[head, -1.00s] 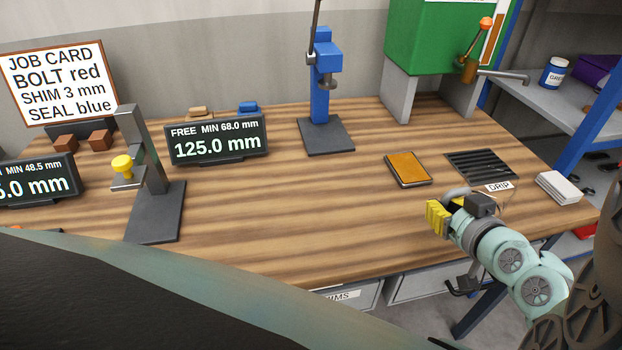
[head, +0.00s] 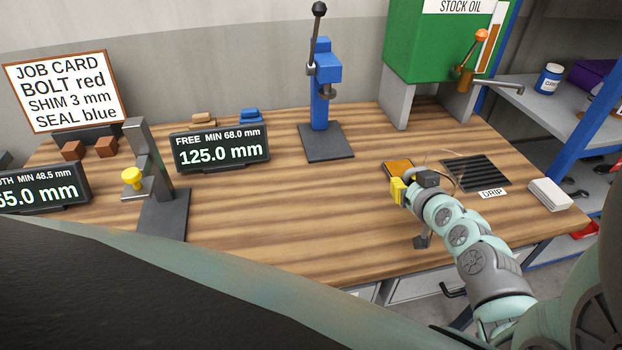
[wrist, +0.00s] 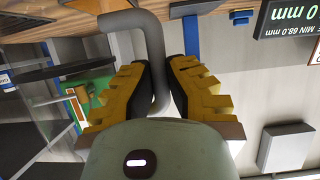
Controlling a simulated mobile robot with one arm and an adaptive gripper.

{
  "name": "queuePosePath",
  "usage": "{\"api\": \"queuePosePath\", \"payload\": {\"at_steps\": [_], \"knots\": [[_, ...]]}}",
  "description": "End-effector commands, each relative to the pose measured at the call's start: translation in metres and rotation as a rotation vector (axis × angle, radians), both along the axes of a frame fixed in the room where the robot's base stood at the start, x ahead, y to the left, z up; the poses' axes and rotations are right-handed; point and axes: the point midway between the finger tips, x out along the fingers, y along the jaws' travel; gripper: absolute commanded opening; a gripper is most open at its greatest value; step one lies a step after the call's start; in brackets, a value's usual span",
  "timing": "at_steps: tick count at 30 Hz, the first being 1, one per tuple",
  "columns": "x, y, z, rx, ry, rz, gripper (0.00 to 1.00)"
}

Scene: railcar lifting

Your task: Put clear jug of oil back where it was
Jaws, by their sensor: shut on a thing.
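My gripper (head: 398,190) is over the right part of the workbench, near the orange pad. In the wrist view its yellow fingers (wrist: 157,88) are closed around a thick grey handle (wrist: 157,45), which I take to be the clear jug's. The jug's see-through body is very hard to make out. In the head view only a faint curved outline (head: 455,158) shows just behind my wrist. The oil level and the jug's base cannot be made out.
The orange pad (head: 399,164) is partly hidden by my gripper. The black drip grate (head: 478,173) and white stack (head: 550,194) lie to the right. The green stock oil tank (head: 430,45) and blue press (head: 320,95) stand behind. Bare wood (head: 290,215) lies to the left.

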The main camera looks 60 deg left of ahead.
Motion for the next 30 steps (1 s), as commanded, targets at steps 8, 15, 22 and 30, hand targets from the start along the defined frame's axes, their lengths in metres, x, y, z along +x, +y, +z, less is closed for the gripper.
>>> {"api": "queuePosePath", "payload": {"at_steps": [8, 15, 22, 30], "knots": [[0.000, 0.009, -0.032, -0.002, 0.003, 0.005, 0.00], [0.001, 0.008, -0.032, -0.001, 0.001, 0.003, 0.00], [0.001, 0.008, -0.033, 0.000, 0.001, 0.003, 0.20], [0.001, 0.008, -0.033, -0.001, 0.002, 0.001, 0.34]]}}
